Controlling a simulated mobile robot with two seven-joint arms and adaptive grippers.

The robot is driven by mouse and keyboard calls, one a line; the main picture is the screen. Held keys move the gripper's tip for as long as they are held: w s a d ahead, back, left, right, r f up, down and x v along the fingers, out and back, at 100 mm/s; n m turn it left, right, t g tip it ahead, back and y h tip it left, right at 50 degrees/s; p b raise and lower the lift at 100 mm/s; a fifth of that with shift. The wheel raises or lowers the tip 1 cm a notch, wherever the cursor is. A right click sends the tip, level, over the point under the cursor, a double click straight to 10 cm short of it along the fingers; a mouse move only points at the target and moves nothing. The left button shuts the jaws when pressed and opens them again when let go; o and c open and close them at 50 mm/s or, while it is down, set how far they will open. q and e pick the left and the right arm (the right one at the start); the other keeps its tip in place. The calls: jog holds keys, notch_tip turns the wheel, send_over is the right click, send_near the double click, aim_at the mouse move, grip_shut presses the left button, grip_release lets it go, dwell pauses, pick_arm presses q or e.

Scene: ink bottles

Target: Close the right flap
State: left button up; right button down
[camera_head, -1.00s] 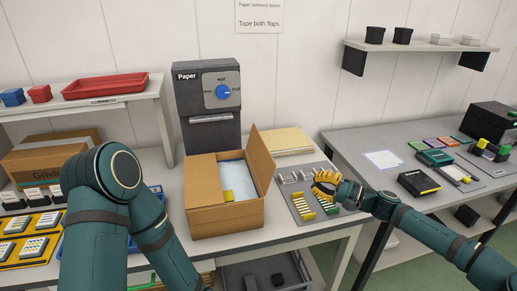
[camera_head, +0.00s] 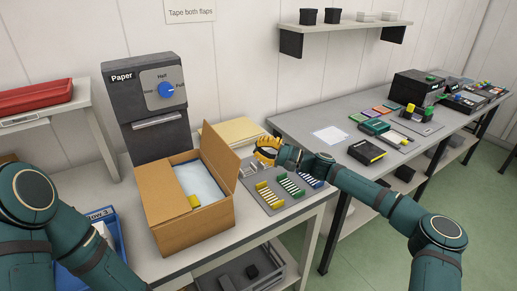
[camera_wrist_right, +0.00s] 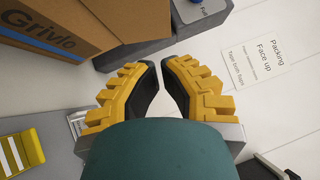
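The open cardboard box (camera_head: 195,228) stands on the grey table. Its left flap (camera_head: 160,192) lies over the left part of the opening, and its right flap (camera_head: 221,158) stands up. White paper (camera_head: 202,181) and a yellow item (camera_head: 194,202) show in the opening. My right gripper (camera_head: 262,150) is to the right of the raised flap, apart from it and holding nothing. In the right wrist view its fingertips (camera_wrist_right: 160,65) are close together with a narrow gap, and a box marked Grivlo (camera_wrist_right: 60,28) is at upper left. My left gripper is out of view.
A dark Paper dispenser (camera_head: 150,100) stands behind the box. A yellowish stack (camera_head: 228,131) lies behind the flap. A second table (camera_head: 315,118) is further right.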

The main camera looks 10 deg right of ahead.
aim_at(216, 139)
jog(key=x, duration=0.3)
jog(key=s+x, duration=0.1)
jog(key=x, duration=0.1)
jog(key=b+x, duration=0.1)
jog(key=x, duration=0.2)
jog(key=shift+s+a+r, duration=0.15)
jog(key=shift+s+a, duration=0.05)
jog(key=shift+a, duration=0.45)
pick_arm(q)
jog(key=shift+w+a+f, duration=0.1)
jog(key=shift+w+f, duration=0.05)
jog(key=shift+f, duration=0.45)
pick_arm(e)
jog(key=shift+s+a+r, duration=0.2)
jog(key=shift+s+a, duration=0.05)
jog(key=shift+a, duration=0.4)
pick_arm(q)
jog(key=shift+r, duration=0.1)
pick_arm(e)
jog(key=shift+r, duration=0.1)
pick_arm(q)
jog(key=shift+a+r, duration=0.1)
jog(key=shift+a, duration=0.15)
pick_arm(e)
jog(key=shift+s+a+r+n+g, duration=0.1)
jog(key=shift+a+n+g, duration=0.2)
jog(key=shift+n, duration=0.1)
